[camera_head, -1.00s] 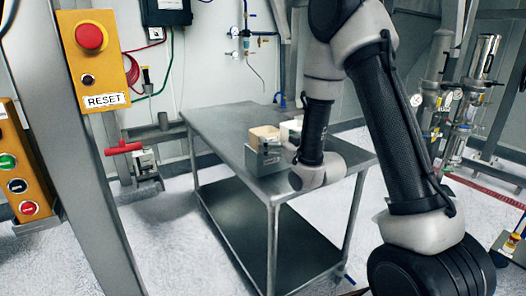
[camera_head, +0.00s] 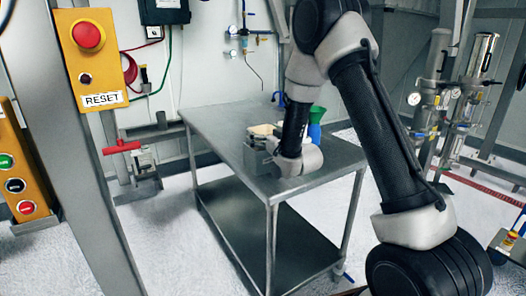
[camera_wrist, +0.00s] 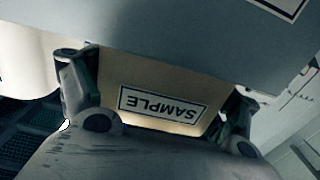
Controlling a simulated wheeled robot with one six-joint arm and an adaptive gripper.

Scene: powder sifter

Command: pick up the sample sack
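The sample sack (camera_wrist: 150,85) is a tan block with a white SAMPLE label, upside down in the wrist view. In the head view its pale top (camera_head: 264,130) shows above a grey holder (camera_head: 256,157) on the metal table. In the wrist view my gripper (camera_wrist: 158,78) has its fingers spread, one at each side of the sack. A small gap seems to show at the right finger; contact at the left finger cannot be told. My wrist hides part of the holder and the fingertips in the head view.
The metal table (camera_head: 210,125) has free room at its left end. A green funnel-like item (camera_head: 317,113) and a blue item (camera_head: 314,132) stand behind my arm. A post with a RESET box (camera_head: 100,60) stands at the left. Gauges and cylinders (camera_head: 470,95) are at the right.

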